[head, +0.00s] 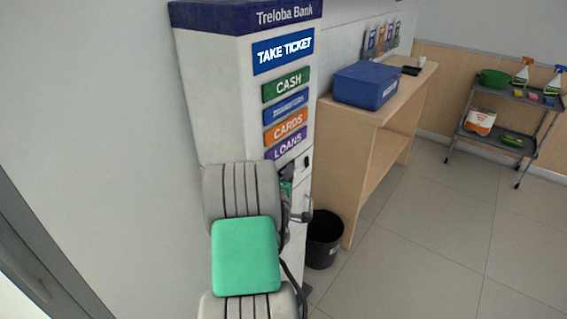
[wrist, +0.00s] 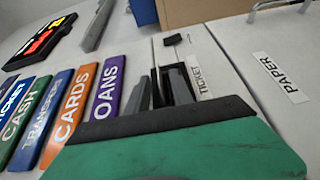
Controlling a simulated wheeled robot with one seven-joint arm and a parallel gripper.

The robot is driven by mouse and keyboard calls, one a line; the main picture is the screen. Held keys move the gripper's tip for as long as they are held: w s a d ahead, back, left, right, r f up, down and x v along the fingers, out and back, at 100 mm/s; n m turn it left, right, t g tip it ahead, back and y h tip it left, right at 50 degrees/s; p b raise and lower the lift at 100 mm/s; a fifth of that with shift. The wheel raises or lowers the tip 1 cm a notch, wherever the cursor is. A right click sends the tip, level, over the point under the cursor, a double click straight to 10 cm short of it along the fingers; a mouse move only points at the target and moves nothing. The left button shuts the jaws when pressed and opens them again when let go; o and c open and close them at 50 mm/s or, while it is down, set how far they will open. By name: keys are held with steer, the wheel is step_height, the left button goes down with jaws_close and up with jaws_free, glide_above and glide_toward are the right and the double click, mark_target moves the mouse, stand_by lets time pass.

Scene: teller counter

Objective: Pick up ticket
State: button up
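The ticket kiosk (head: 222,90) is a tall white unit with a "TAKE TICKET" sign (head: 283,50). In the wrist view a dark slot (wrist: 165,78) sits beside a small "TICKET" label (wrist: 202,82). My gripper (wrist: 164,90) has its two grey fingers apart in front of this slot, one on each side of its middle. I cannot make out a ticket between the fingers; the fingers and the dark slot hide detail there. In the head view my arm covers the lower kiosk front and most of the gripper.
A "PAPER" label (wrist: 281,77) and a metal handle (wrist: 285,8) are on the kiosk right of the slot. Coloured service signs (head: 287,87) line its front. A black bin (head: 323,240) and a wooden counter (head: 375,125) with a blue box (head: 368,85) stand to the right.

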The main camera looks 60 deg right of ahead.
steer(key=shift+w+d, duration=0.1)
steer(key=shift+c, duration=0.2)
jaws_close()
stand_by(0.4)
